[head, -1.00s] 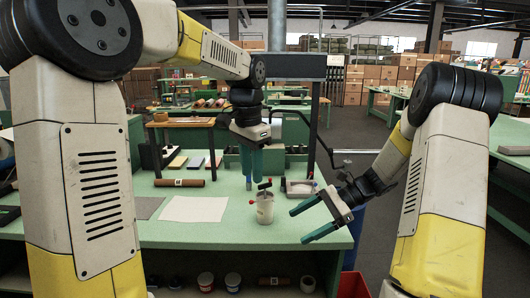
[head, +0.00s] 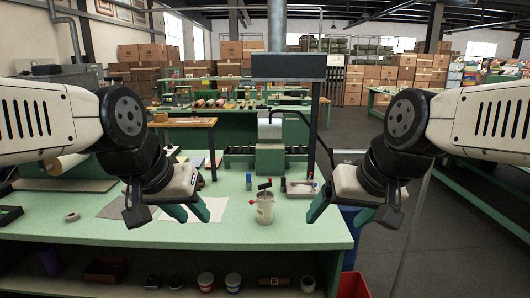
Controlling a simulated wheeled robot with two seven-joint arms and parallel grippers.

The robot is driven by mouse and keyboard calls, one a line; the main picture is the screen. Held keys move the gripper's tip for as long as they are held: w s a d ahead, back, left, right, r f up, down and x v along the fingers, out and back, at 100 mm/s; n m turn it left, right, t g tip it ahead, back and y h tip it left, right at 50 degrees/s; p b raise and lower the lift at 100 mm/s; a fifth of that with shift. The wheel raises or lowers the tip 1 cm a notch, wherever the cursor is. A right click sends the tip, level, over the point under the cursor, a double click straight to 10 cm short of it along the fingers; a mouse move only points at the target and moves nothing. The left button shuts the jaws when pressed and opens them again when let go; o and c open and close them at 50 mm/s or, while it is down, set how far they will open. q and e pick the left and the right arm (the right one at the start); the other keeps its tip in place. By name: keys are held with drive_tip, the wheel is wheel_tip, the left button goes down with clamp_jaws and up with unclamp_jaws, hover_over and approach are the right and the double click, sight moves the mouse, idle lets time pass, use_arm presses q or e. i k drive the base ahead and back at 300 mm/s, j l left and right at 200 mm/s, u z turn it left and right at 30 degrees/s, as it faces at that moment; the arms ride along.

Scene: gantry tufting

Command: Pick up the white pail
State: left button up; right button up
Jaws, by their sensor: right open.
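The white pail (head: 264,208) stands upright on the green table in the middle of the head view. A dark piece and red knobs show at its rim. My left gripper (head: 190,212) is to the left of the pail, over a pale sheet, apart from it. Its two teal fingers have a gap between them and nothing shows in it. My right gripper (head: 338,212) is to the right of the pail, near the table's right edge. It is open and empty, apart from the pail.
The green table top (head: 120,232) is mostly clear in front. A tape roll (head: 72,217) lies at left. A red bin (head: 352,285) is on the floor.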

sight(265, 204)
drive_tip(key=i+j+z, duration=0.15)
drive_tip(key=j, duration=0.3)
drive_tip(key=i+j+z, duration=0.2)
drive_tip(key=j, duration=0.3)
drive_tip(key=i+j+z, duration=0.15)
drive_tip(key=j, duration=0.3)
drive_tip(key=j+z, duration=0.15)
drive_tip(key=j, duration=0.35)
